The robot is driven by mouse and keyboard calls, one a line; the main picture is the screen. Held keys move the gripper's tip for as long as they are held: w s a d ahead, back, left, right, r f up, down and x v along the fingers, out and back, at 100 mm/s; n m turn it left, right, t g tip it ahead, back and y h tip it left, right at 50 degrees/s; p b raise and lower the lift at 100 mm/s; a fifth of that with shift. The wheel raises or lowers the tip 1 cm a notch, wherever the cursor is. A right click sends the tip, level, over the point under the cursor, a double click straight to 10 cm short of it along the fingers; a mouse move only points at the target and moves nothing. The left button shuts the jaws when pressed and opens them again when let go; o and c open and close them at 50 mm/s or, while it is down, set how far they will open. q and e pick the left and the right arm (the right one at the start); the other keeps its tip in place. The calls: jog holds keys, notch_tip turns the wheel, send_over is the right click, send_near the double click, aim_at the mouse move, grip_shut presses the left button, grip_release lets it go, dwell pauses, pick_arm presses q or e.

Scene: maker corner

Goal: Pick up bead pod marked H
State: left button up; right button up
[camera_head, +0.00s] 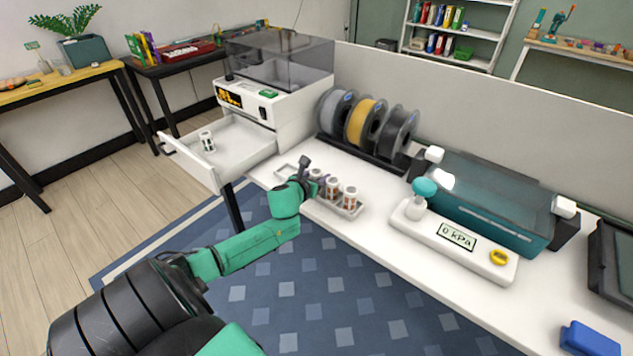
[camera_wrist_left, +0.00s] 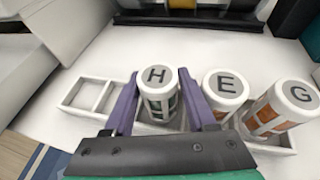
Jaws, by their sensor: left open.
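The bead pod marked H (camera_wrist_left: 158,92) is a white-capped jar with a dark H on its lid. It stands upright in a white rack (camera_wrist_left: 262,147), right of an empty compartment. My left gripper (camera_wrist_left: 157,76) is open, with its purple fingers on either side of this pod; I cannot tell whether they touch it. Pods E (camera_wrist_left: 224,90) and G (camera_wrist_left: 280,108) stand to its right in the same rack. In the head view my left gripper (camera_head: 305,172) is at the rack and partly hides pod H (camera_head: 316,174). My right gripper is not in view.
A white machine (camera_head: 283,108) stands behind, its drawer (camera_head: 240,140) pulled open with a pod (camera_head: 207,141) inside. Filament spools (camera_head: 362,120) stand behind the rack. A pressure device (camera_head: 455,240) and teal case (camera_head: 490,200) occupy the bench to the right.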

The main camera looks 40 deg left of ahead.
pick_arm(q)
jog(key=shift+s, duration=0.1)
grip_shut()
jog(key=shift+r, duration=0.1)
